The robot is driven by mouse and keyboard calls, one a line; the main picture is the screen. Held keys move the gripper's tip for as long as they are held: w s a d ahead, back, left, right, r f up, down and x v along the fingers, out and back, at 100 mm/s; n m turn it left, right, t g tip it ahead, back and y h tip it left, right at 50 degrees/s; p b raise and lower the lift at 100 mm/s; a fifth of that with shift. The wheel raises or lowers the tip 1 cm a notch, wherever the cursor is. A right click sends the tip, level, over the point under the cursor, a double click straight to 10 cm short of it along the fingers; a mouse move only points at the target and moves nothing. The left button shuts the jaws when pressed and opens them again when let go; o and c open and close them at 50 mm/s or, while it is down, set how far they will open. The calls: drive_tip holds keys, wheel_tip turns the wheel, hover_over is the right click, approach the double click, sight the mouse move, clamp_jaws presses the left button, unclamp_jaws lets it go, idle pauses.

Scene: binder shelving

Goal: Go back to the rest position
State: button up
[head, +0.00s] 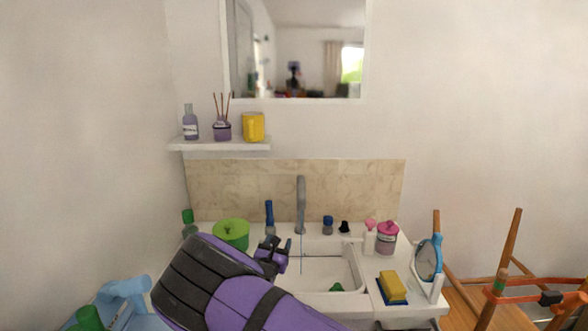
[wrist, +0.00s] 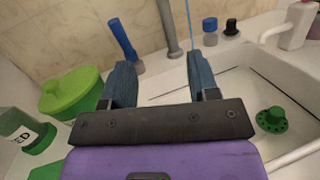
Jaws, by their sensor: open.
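My gripper (head: 273,252) is over the left part of the white sink basin (head: 345,265), in front of the tap (head: 300,205). In the wrist view, its two dark blue fingers (wrist: 161,82) stand well apart with nothing between them. My purple and black arm reaches in from the bottom of the head view and hides the sink's front left part. A blue upright item (head: 269,214) stands behind the gripper, apart from it. A green plug-like piece (wrist: 269,120) lies in the basin, right of the gripper.
A lidded green pot (head: 231,233) stands left of the gripper. A pink-lidded jar (head: 387,238), yellow sponge (head: 392,288) and round mirror (head: 429,260) are at right. A thin blue line, perhaps water, hangs below the tap. A wall shelf (head: 220,145) holds small items.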

drive_tip(key=s+d+r+m+g+h, duration=0.3)
drive_tip(key=d+r+m+g, duration=0.45)
drive_tip(key=d, duration=0.55)
drive_tip(key=s+d+r+m+g+h, duration=0.3)
drive_tip(key=d+r+m+g, duration=0.2)
drive_tip(key=d+r+m, duration=0.65)
drive_tip(key=s+d+r+m+g+y, duration=0.2)
drive_tip(key=s+d+r+m+y, duration=0.35)
drive_tip(key=s, duration=0.55)
drive_tip(key=s+d+r+m+g+y, duration=0.2)
drive_tip(key=s+d+r, duration=0.5)
drive_tip(key=s, duration=0.5)
drive_tip(key=s+a+r+m+t+y, duration=0.1)
drive_tip(key=s+m+y, duration=0.1)
drive_tip(key=s, duration=0.7)
drive_tip(key=s+r+m+t+y, duration=0.1)
drive_tip(key=s+m+t+y, duration=0.1)
drive_tip(key=s, duration=0.6)
drive_tip(key=shift+s+a+r+m, duration=0.2)
drive_tip(key=shift+s+a+m, duration=0.2)
drive_tip(key=shift+m, duration=0.15)
